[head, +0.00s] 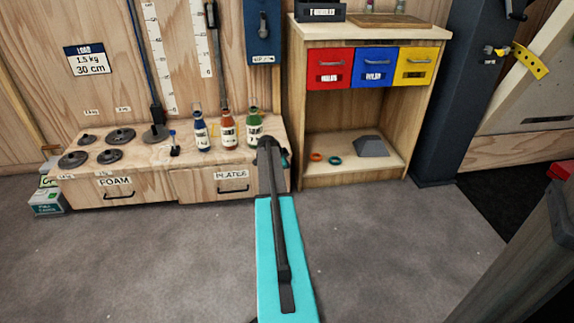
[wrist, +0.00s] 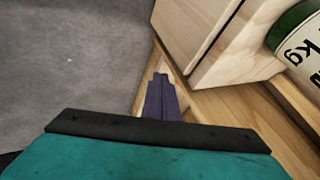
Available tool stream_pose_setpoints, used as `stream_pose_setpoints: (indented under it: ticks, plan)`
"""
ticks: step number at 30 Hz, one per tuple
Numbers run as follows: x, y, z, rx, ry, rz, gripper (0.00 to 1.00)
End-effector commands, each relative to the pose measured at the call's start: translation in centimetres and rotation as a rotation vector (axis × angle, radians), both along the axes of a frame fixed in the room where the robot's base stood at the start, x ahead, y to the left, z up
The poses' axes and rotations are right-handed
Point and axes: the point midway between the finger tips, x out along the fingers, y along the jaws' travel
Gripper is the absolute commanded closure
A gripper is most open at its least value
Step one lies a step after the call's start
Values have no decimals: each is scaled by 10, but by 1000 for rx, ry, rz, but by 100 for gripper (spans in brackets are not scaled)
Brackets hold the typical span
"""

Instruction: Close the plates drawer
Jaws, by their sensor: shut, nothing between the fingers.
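The plates drawer (head: 208,186) is in the wooden bench in the head view, at the right end, with a dark bar handle (head: 233,190) and a PLATES label. In the wrist view a wooden front panel (wrist: 190,30) stands beside the fingertips, with a dark seam behind it; it looks like this drawer, slightly out, but I cannot tell how far. My gripper (wrist: 160,82) is shut and empty, just beside the panel's near end; I cannot tell if it touches. In the head view my arm hides the drawer's right side and the fingertips.
The foam drawer (head: 116,192) is to the left. Blue, red and green bottles (head: 228,133) stand on the bench top; the green one (wrist: 302,40) is close in the wrist view. A cabinet (head: 297,150) with coloured drawers stands to the right. The grey floor in front is clear.

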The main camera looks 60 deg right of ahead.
Motion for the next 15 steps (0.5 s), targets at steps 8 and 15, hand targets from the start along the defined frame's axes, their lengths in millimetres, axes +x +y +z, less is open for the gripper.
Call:
stream_pose_setpoints:
  ticks: [8, 15]
  plan:
    - [-1, 28, 38, -1, 1, 2, 100]
    - [-1, 41, 53, -1, 1, 2, 100]
